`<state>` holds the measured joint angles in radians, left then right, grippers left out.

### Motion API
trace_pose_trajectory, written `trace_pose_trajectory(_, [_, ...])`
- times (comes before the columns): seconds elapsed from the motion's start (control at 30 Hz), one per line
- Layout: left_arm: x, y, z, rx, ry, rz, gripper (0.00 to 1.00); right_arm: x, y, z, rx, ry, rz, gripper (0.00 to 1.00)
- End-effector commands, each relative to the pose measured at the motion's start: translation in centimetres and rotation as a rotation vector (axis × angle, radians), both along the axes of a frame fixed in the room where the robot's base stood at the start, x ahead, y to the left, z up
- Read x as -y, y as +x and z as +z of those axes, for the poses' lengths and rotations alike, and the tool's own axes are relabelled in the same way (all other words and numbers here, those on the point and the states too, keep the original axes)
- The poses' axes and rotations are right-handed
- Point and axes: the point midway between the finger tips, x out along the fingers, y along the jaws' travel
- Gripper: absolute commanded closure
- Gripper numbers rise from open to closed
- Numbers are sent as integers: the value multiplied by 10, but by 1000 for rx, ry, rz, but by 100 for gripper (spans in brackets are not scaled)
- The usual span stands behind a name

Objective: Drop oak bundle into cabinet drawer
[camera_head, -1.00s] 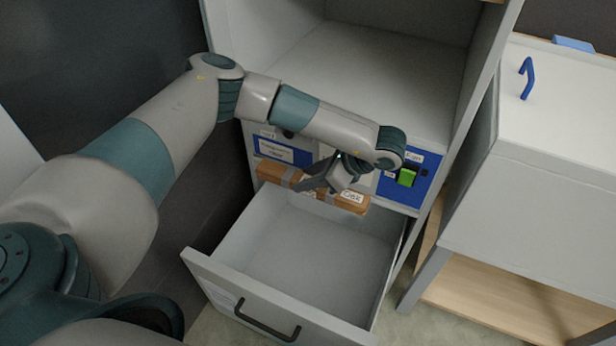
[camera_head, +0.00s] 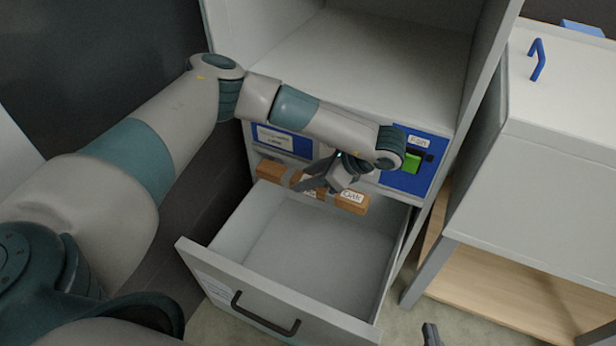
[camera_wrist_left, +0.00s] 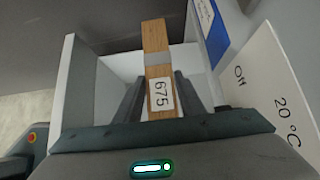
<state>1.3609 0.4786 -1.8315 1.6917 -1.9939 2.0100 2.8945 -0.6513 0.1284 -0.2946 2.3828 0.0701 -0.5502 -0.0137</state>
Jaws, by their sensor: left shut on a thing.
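The oak bundle (camera_head: 351,203) is a light-brown wooden bar with grey bands and a label reading "OAK". My left gripper (camera_head: 318,186) is shut around its middle and hides part of it. The bundle hangs above the back part of the open cabinet drawer (camera_head: 254,296). The drawer is grey with a dark handle, and its visible floor is empty. In the left wrist view, the bundle (camera_wrist_left: 155,38) runs between the fingers with a "675" label, and the drawer (camera_wrist_left: 76,80) lies behind it. A dark tip, apparently my right gripper (camera_head: 431,334), shows at the bottom edge.
A blue panel with a green switch (camera_head: 412,161) is on the cabinet front behind the bundle. An open grey compartment (camera_head: 370,65) lies above. A white box with a blue handle (camera_head: 537,60) stands on a wooden-shelved stand at right.

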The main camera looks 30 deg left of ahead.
Motion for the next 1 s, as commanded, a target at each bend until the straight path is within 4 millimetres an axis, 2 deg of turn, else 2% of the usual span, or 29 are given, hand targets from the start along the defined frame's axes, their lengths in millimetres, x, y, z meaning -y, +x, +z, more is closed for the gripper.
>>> trace_pose_trajectory(0.43, [0, 0, -1, 0, 0, 0, 95, -2, 2, 5, 30, 7, 0, 100])
trace_pose_trajectory(0.47, [0, 0, -1, 0, 0, 0, 60, -2, 2, 5, 30, 7, 0, 100])
trace_pose_trajectory(0.53, [0, 0, -1, 0, 0, 0, 43, -2, 2, 5, 30, 7, 0, 100])
trace_pose_trajectory(1.0, [4, 0, 3, 1, 0, -1, 43, -2, 1, 4, 17, 5, 2, 100])
